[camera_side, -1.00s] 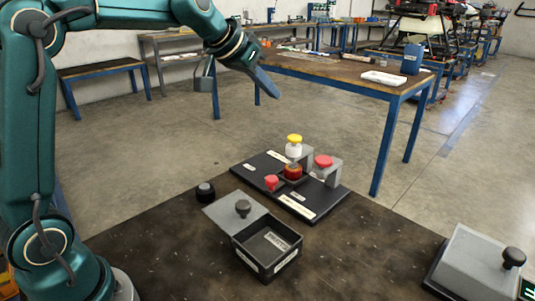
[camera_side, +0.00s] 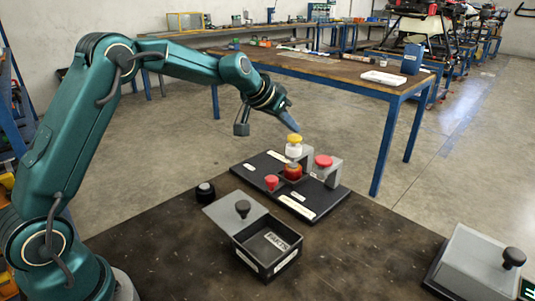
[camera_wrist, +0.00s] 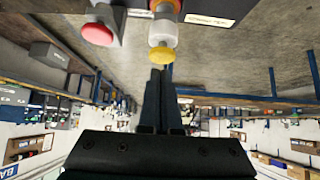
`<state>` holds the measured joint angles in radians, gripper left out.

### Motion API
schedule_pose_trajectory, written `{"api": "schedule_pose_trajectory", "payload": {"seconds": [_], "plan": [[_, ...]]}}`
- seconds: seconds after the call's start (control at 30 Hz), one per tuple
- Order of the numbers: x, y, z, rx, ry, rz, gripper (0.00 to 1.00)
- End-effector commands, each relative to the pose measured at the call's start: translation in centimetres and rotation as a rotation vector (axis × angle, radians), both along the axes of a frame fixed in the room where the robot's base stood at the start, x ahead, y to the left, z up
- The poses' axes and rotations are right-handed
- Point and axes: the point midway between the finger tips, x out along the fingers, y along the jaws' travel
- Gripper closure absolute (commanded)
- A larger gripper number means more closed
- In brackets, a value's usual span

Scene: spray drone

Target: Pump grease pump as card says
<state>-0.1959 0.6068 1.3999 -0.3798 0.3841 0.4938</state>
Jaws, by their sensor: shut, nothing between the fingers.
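A dark board (camera_side: 318,205) on the table carries a pump with a yellow top (camera_side: 294,139), a white neck and a red-orange body (camera_side: 292,171). Two red knobs stand beside it, a larger one (camera_side: 324,161) on a grey block and a smaller one (camera_side: 271,182) near the front. The white label (camera_side: 297,207) on the board is too small to read. My gripper (camera_side: 296,129) is shut and empty, its tip just above the yellow top in the side view. In the wrist view the fingers (camera_wrist: 157,72) point at the yellow top (camera_wrist: 162,55), and a red knob (camera_wrist: 97,34) shows left of it.
An open grey box (camera_side: 268,248) with a label inside and a knobbed lid (camera_side: 240,211) stands in front of the board. A black knob (camera_side: 205,191) sits left of it. A grey device (camera_side: 477,262) with a black knob is at the right edge.

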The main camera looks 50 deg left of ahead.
Motion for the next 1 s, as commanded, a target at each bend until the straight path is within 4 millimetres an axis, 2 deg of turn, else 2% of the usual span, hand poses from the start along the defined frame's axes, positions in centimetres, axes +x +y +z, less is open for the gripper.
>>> {"api": "schedule_pose_trajectory", "payload": {"seconds": [0.13,0.5,0.77,1.0], "plan": [[0.0,0.0,-0.9,0.001,0.002,0.001,1.0],[0.0,0.0,-1.0,0.002,0.001,0.001,1.0],[-0.1,-0.1,-2.7,-0.001,0.004,-0.001,1.0],[-0.1,0.0,-2.9,0.001,0.004,0.0,1.0]]}}
